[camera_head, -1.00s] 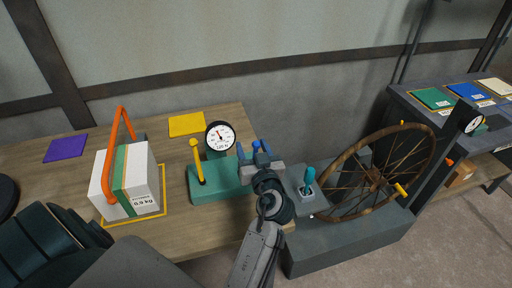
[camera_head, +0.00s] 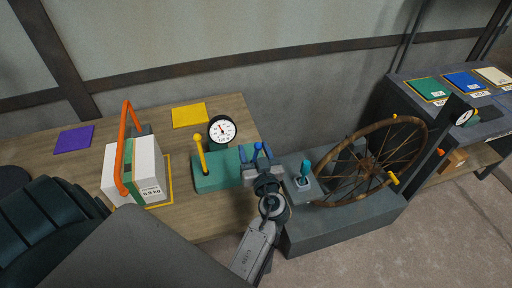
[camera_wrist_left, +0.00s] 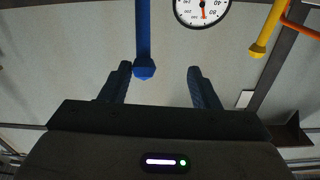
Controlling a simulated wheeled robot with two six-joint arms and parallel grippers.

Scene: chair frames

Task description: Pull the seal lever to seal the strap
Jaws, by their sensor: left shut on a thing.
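A green machine base (camera_head: 218,181) stands on the wooden table with an upright yellow lever (camera_head: 200,155) and a round dial gauge (camera_head: 222,130). A blue lever (camera_head: 257,148) rises at its right end; it also shows in the left wrist view (camera_wrist_left: 144,40). A white box (camera_head: 147,165) with a green band (camera_head: 128,170) and an orange arched strap (camera_head: 127,130) stands to the left. My right gripper is not in view.
A purple pad (camera_head: 74,139) and a yellow pad (camera_head: 190,116) lie flat on the table. A second bench (camera_head: 410,100) with coloured pads is at far right.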

